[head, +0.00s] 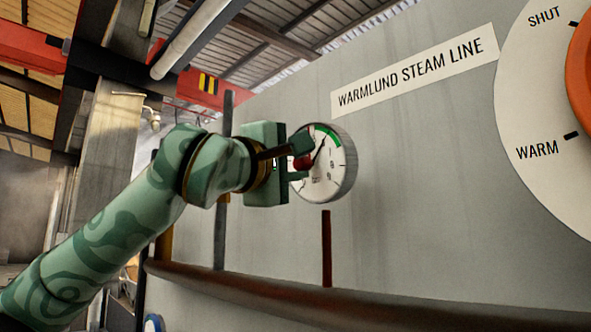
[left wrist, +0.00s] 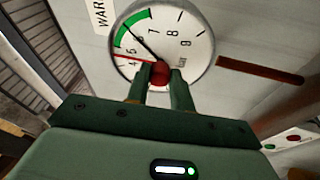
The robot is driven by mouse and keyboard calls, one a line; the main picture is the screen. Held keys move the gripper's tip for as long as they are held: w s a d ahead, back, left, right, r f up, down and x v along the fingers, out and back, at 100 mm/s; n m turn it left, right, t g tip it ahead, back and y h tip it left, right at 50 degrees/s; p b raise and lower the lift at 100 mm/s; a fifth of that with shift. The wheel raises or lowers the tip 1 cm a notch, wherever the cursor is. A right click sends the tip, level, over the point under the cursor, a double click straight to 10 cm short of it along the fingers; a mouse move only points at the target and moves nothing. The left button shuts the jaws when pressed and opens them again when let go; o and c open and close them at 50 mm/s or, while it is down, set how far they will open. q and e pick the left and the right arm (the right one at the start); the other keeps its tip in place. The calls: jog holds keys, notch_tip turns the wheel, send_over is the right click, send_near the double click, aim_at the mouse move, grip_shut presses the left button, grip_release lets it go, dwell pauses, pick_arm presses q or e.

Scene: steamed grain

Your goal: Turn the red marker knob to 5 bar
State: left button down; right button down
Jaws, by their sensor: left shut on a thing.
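The round white gauge (head: 341,178) is on the grey wall, partly hidden by my left gripper (head: 301,162). In the left wrist view the gauge (left wrist: 196,62) shows its numbers, a green band at upper left and a black needle pointing near 6. A thin red marker line (left wrist: 128,58) points left, between 4 and 5, just below the green band. The red knob (left wrist: 160,73) is at the gauge's middle, and it also shows in the head view (head: 303,163). My left gripper (left wrist: 159,84) is shut on the knob, a finger on each side. My right gripper is out of view.
A plate reading WARMLUND STEAM LINE (head: 416,72) is above right. A large dial (head: 535,110) with SHUT and WARM marks is at far right, with an orange part (head: 582,75). A brown pipe (head: 300,288) runs below the gauge. The wall between is clear.

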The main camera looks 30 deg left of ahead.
pick_arm(q)
jog(key=shift+f+m, duration=0.1)
jog(key=shift+m, duration=0.6)
jog(key=c, duration=1.2)
grip_release()
jog(key=b+v, duration=0.4)
jog(key=v, duration=1.2)
